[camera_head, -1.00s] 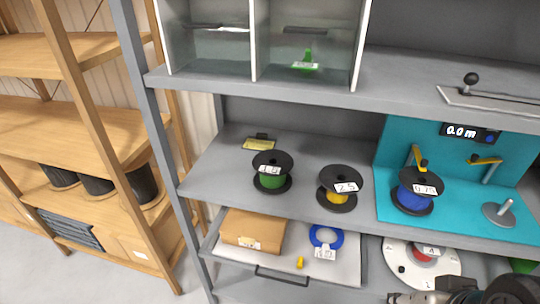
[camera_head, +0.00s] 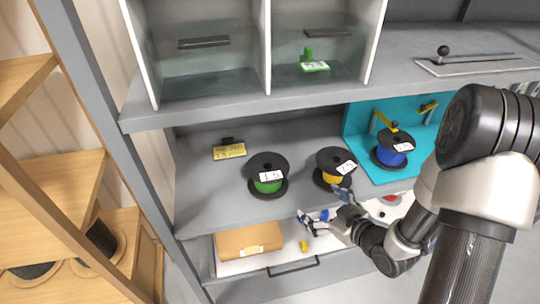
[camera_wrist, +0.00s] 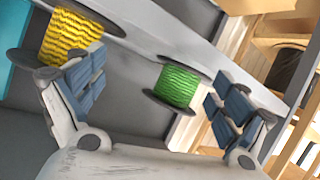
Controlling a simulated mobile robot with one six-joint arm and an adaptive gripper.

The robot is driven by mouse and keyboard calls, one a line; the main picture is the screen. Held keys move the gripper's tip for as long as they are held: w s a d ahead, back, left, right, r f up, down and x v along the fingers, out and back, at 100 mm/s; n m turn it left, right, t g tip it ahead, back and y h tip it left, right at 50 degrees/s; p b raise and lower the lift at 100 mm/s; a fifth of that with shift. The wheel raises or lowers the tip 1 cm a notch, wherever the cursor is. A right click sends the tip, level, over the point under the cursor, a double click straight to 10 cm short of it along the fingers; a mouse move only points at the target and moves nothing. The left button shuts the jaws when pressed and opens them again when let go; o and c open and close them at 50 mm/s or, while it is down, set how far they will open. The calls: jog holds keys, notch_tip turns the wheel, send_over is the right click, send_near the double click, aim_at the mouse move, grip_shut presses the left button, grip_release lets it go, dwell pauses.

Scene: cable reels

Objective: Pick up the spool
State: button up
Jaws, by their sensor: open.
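Three black-flanged spools stand on the middle grey shelf. One has green wire and a 1.5 label (camera_head: 268,175), one has yellow wire and a 2.5 label (camera_head: 335,168), and one has blue wire (camera_head: 392,150). My gripper (camera_head: 322,207) is open and empty in front of the shelf, below the yellow and green spools. In the wrist view my gripper (camera_wrist: 150,95) has its fingers wide apart. The green spool (camera_wrist: 177,85) shows beyond them, between the fingertips. The yellow spool (camera_wrist: 68,38) is behind the left finger, which partly covers it.
A drawer below holds a brown box (camera_head: 248,241), a yellow piece (camera_head: 304,245) and a blue coil mostly hidden by my gripper. A yellow tag (camera_head: 229,152) lies at the shelf's back left. The upper shelf (camera_head: 215,108) overhangs the spools. A wooden rack (camera_head: 60,190) stands at left.

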aim_at(276, 185)
jog(key=s+a+m+t+y, duration=0.1)
jog(key=s+a+t+y, duration=0.1)
jog(key=s+a+y, duration=0.15)
jog(key=shift+y, duration=0.25)
jog(key=x, duration=1.1)
jog(key=shift+a+r, duration=0.1)
jog(key=shift+r, duration=0.2)
jog(key=b+x, duration=0.1)
jog(key=x, duration=0.3)
jog(key=shift+w+a+f, duration=0.15)
jog(key=shift+w+a, duration=0.05)
jog(key=shift+a, duration=0.15)
jog(key=shift+w+a, duration=0.2)
jog(key=shift+w, duration=0.1)
jog(key=c, duration=1.7)
